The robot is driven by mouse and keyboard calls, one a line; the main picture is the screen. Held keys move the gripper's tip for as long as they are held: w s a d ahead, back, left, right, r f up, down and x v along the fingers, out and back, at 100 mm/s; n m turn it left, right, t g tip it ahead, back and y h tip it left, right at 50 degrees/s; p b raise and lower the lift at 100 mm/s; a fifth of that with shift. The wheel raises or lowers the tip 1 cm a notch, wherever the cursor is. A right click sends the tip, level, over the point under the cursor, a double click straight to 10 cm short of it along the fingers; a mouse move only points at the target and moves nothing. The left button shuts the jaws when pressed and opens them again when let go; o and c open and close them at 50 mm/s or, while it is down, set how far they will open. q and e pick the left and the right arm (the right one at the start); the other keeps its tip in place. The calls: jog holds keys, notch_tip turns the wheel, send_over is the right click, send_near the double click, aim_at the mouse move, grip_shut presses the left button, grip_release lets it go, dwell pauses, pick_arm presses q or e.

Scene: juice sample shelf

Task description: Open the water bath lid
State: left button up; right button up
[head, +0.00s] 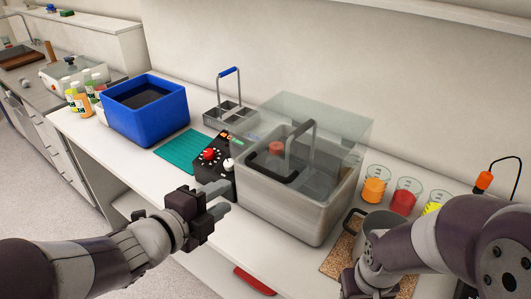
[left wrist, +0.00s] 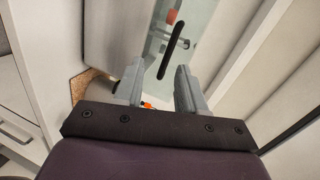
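The water bath (head: 285,205) is a grey metal box on the white counter in the head view. A grey rack handle and a red object show through the lid. My left gripper (head: 222,198) is in front of the bath's left side, apart from it. In the left wrist view its two fingers (left wrist: 158,88) are spread with nothing between them, and the black lid handle (left wrist: 174,45) shows beyond them. My right arm is at the lower right; its fingertips are hidden.
A control box (head: 213,160) with red and white knobs stands left of the bath. A blue tub (head: 145,118), a teal mat (head: 180,150) and a metal rack (head: 228,115) lie farther left. Beakers of orange (head: 375,188), red (head: 403,198) and yellow liquid and a metal pot (head: 350,222) stand right.

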aim_at(264, 172)
jog(key=shift+s+a+r, duration=0.25)
jog(key=shift+s, duration=0.4)
jog(key=shift+s+a+r, duration=0.1)
jog(key=shift+s, duration=0.25)
pick_arm(q)
jog(key=w+d, duration=0.2)
jog(key=w+d+m, duration=0.1)
jog(key=w+d, duration=0.1)
jog(key=w+d+m+h, duration=0.1)
jog(key=w+d, duration=0.2)
jog(key=shift+f+p, duration=0.3)
pick_arm(e)
jog(key=shift+w+r, duration=0.15)
jog(key=shift+w, duration=0.3)
pick_arm(q)
jog(key=shift+w+d+f, duration=0.1)
jog(key=shift+w+d, duration=0.2)
jog(key=shift+w, duration=0.1)
pick_arm(e)
jog(key=shift+s+r, duration=0.15)
pick_arm(q)
jog(key=shift+w+d+f, duration=0.15)
jog(key=shift+w, duration=0.1)
jog(key=shift+s, duration=0.1)
grip_shut()
